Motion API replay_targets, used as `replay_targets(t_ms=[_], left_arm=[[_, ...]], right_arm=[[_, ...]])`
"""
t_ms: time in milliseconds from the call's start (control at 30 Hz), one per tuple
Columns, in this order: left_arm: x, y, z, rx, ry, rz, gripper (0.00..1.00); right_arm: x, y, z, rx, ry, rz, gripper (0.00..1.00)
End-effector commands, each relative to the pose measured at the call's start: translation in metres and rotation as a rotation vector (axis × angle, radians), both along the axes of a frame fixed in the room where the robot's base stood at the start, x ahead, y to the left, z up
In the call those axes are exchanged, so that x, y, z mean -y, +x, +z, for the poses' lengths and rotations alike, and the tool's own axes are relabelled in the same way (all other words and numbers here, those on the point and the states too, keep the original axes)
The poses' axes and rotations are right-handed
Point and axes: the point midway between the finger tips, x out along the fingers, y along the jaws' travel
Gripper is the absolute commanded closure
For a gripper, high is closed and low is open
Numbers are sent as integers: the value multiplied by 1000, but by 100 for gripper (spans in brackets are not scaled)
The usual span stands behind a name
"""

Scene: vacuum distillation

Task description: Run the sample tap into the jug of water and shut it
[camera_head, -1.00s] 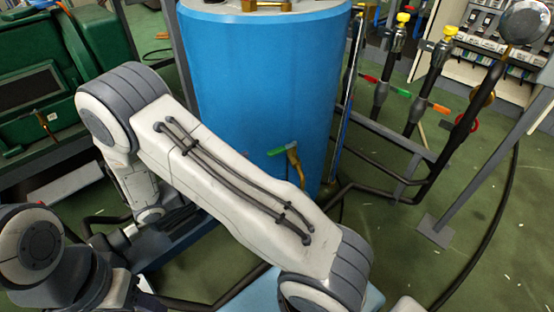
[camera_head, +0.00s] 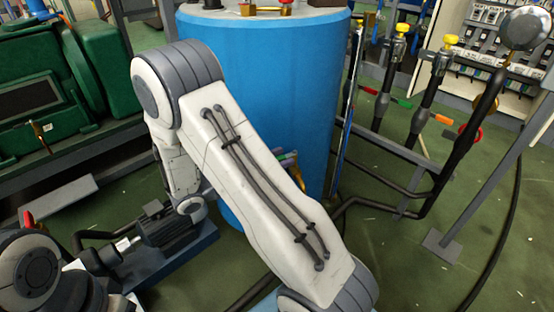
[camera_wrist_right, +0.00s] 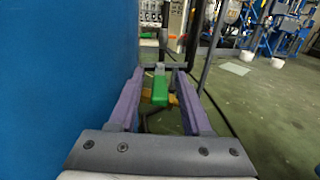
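The sample tap has a green handle (camera_wrist_right: 160,92) and a brass body (camera_wrist_right: 147,97), and sits low on the blue drum (camera_head: 262,75). In the right wrist view my right gripper (camera_wrist_right: 160,73) is open, its two purple fingers on either side of the green handle with gaps showing. In the head view the right gripper (camera_head: 289,159) is a small part beside the drum, largely hidden behind my arm. I cannot make out the jug of water in either view. My left gripper is out of view.
The drum wall is close along the left of my right gripper. Black pipes and valves with yellow caps (camera_head: 451,40) stand to the right. A green machine (camera_head: 40,95) is at the left.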

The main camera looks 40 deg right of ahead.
Motion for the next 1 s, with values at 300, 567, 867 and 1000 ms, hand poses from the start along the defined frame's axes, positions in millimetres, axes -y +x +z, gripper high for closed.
replay_targets(t_ms=[300,567,867,1000], left_arm=[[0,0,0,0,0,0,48],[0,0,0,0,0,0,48],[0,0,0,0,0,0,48],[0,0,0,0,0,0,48]], right_arm=[[0,0,0,0,0,0,100],[-1,0,0,0,0,0,100],[-1,0,0,0,0,0,100],[-1,0,0,0,0,0,100]])
